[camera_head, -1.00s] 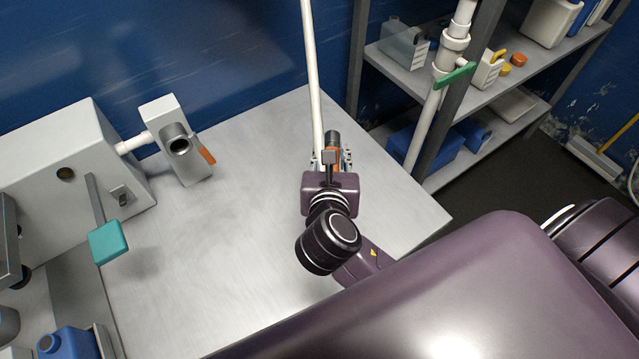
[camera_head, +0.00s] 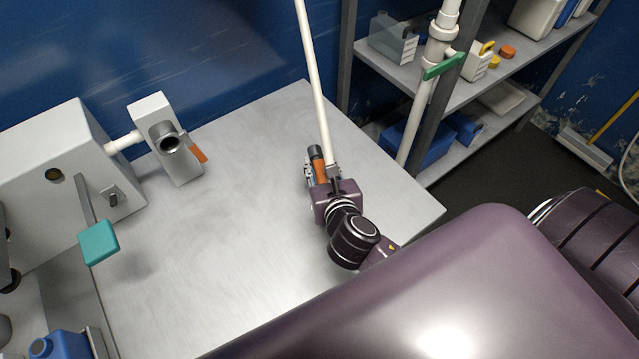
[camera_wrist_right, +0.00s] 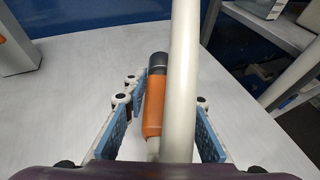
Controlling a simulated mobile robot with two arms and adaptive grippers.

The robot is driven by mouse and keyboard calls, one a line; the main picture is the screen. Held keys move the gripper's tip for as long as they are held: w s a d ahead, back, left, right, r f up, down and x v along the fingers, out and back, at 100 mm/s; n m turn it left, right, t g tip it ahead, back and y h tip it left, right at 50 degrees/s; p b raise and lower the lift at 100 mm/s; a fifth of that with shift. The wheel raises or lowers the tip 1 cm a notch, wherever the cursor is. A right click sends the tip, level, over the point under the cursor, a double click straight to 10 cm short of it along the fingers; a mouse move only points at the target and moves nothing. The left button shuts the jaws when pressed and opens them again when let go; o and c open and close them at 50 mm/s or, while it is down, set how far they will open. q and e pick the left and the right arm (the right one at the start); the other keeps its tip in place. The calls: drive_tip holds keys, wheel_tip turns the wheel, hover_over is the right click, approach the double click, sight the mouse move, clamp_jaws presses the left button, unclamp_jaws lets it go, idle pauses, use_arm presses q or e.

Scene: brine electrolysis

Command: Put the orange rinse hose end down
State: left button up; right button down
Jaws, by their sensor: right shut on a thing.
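The orange rinse hose end (camera_head: 320,172) has a dark grey tip and is held over the metal bench. My right gripper (camera_head: 322,172) is shut on it. In the right wrist view the orange hose end (camera_wrist_right: 154,105) stands between the blue-padded fingers, its dark tip pointing away from the wrist. A pale hose (camera_head: 315,75) runs down from the top of the head view to the gripper and crosses in front of the right finger area in the wrist view. Whether the hose end touches the bench is unclear. My left gripper is out of view.
The bench top (camera_head: 240,240) around the gripper is clear. A grey unit with a round port (camera_head: 168,142) and orange lever (camera_head: 198,153) stands at left, near a teal handle (camera_head: 98,242). A pale pipe with a green lever (camera_head: 444,66) and shelves (camera_head: 480,80) stand at right.

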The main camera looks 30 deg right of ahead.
wheel_tip(320, 180, down, 7)
drive_tip(key=shift+r+b, duration=0.1)
drive_tip(key=shift+b, duration=0.65)
drive_tip(key=c, duration=1.6)
unclamp_jaws()
drive_tip(key=v, duration=1.2)
